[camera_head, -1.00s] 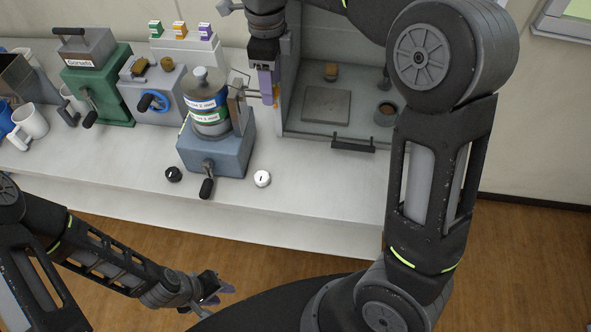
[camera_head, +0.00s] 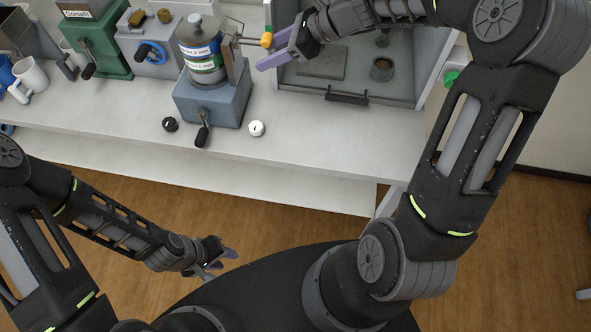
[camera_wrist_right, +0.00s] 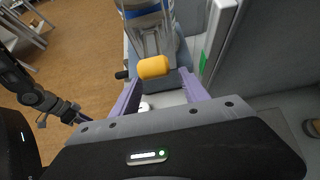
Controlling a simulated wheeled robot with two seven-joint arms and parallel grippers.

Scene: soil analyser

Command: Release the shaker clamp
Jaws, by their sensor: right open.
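The shaker (camera_head: 212,101) is a blue-grey base carrying a stack of cylinders with blue and green labels. Its clamp (camera_head: 237,62) stands upright at the stack's right side, with a rod ending in an orange knob (camera_head: 267,40). The knob also shows in the right wrist view (camera_wrist_right: 153,67). My right gripper (camera_head: 264,53) is open, its purple fingers pointing left at the knob. In the wrist view the knob sits at the fingertips, between their lines; I cannot tell whether they touch it. My left gripper (camera_head: 230,262) is open and empty, low in front of the bench.
The shaker's crank (camera_head: 203,135) sticks out at the front, between a black knob (camera_head: 170,124) and a white knob (camera_head: 257,128). A grey open-fronted cabinet (camera_head: 400,88) stands close right. A grey machine with a blue wheel (camera_head: 150,54) stands left. The bench front is clear.

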